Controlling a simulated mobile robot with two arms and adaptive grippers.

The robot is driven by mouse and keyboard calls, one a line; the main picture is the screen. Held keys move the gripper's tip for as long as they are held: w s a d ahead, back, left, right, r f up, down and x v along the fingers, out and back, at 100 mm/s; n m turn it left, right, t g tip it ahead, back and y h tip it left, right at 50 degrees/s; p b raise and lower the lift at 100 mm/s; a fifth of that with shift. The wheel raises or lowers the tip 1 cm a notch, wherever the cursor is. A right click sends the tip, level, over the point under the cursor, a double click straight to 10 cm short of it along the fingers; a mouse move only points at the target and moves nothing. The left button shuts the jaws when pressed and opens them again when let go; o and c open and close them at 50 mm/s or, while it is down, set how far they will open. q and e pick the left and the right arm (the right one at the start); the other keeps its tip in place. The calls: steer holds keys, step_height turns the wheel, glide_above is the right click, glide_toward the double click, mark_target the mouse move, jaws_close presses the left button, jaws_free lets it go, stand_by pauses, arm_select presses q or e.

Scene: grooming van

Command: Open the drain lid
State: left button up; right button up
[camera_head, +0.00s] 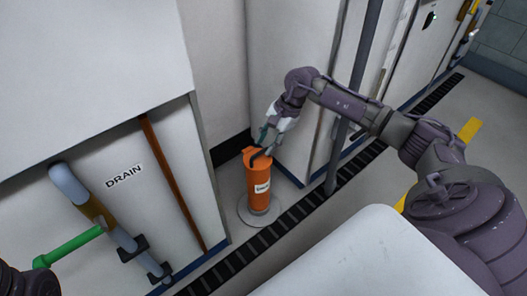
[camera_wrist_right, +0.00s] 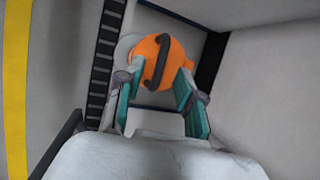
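An orange cylindrical drain post (camera_head: 259,192) with a small white label stands upright on a round grey base on the floor. Its orange lid (camera_head: 251,155) is on top, and a dark curved handle crosses it. The lid (camera_wrist_right: 169,66) and the dark handle (camera_wrist_right: 157,62) also show in the right wrist view. My right gripper (camera_head: 265,145) is at the lid; in the wrist view its teal-padded fingers are apart, one on each side of the handle's near end. I cannot tell whether they touch it. The lid looks closed. My left gripper is not in view.
A white cabinet marked DRAIN (camera_head: 124,176) stands at the left, with a grey pipe (camera_head: 92,208) and a green lever (camera_head: 70,246). A slotted floor grating (camera_head: 290,217) runs past the post. White cabinets stand behind it. A pale surface (camera_head: 345,255) fills the lower middle.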

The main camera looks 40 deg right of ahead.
steer(key=shift+b+x, duration=0.3)
steer(key=shift+x, duration=0.8)
jaws_close()
